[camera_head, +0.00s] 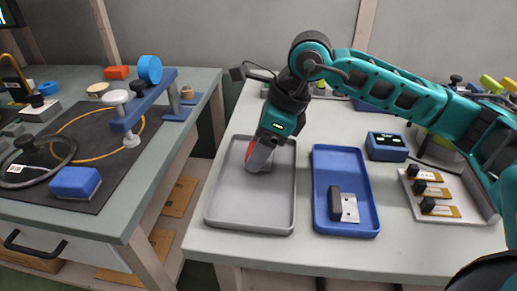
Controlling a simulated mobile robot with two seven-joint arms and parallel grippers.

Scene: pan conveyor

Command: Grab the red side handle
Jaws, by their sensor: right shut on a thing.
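My right gripper (260,160) comes in from the right and points down over the grey tray (210,215). It is shut on a red piece, the red side handle (249,151), of which only a small part shows at the left of the fingers. The rest of the handle is hidden by the gripper. I cannot tell whether the handle touches the tray floor. My left gripper is not in view.
A blue tray (322,215) right of the grey one holds a metal and black part (343,206). Farther right are a small blue display box (386,146) and a board with several black-ended pieces (437,208). The left table carries a glass lid (35,165) and a blue block (75,182).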

